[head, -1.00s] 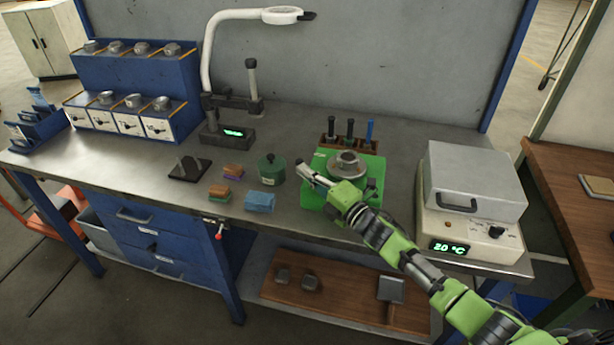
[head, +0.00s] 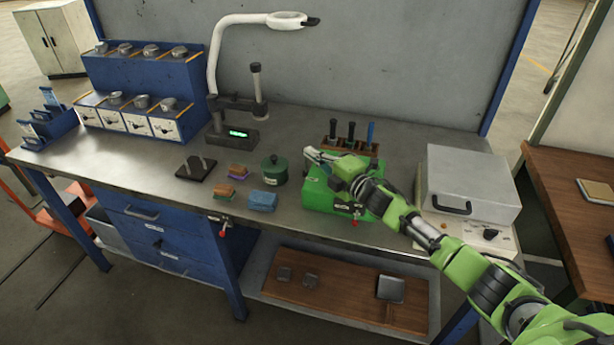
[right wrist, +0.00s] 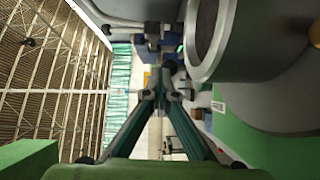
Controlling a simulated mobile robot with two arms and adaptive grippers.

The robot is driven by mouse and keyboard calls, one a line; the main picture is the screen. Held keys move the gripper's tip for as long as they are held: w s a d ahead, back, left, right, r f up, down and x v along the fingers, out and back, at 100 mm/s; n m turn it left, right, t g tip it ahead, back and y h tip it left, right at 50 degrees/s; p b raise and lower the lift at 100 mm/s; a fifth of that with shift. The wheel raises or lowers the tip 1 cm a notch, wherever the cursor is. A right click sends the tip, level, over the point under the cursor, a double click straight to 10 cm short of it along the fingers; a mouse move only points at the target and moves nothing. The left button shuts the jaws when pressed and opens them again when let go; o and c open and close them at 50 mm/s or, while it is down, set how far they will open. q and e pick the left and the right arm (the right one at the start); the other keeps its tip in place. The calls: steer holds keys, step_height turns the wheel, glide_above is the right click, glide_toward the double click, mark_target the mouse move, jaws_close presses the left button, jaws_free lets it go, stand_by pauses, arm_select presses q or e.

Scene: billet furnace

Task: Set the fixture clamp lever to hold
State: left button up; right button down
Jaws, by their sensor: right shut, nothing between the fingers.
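The green fixture (head: 322,197) sits on the bench right of centre in the head view. A small dark lever with a red tip (head: 355,222) shows at its front, low beside my arm; I cannot tell its setting. My right gripper (head: 312,155) is shut and empty above the fixture's back left part, and my arm hides much of its top. In the right wrist view the shut fingertips (right wrist: 163,75) are beside a large grey metal round part (right wrist: 218,45), with green fixture surface (right wrist: 265,150) below right; contact is unclear. My left gripper is out of view.
A rack of tools (head: 350,142) stands close behind the fixture. A grey-lidded furnace box (head: 472,182) is to the right. A green pot (head: 273,170) and a blue block (head: 263,201) are to the left. Another red-tipped lever (head: 222,232) hangs at the bench's front edge.

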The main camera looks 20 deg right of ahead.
steer(key=shift+w+d+r, duration=0.2)
steer(key=shift+w+r, duration=0.1)
steer(key=shift+w, duration=0.05)
steer(key=shift+w+d+m+g+p, duration=0.2)
steer(key=shift+w+m+g+p, duration=0.1)
steer(key=shift+w+m+g, duration=0.15)
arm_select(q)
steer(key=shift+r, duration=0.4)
arm_select(e)
steer(key=shift+w+d+f, duration=0.1)
steer(key=shift+w+d, duration=0.2)
steer(key=shift+w, duration=0.15)
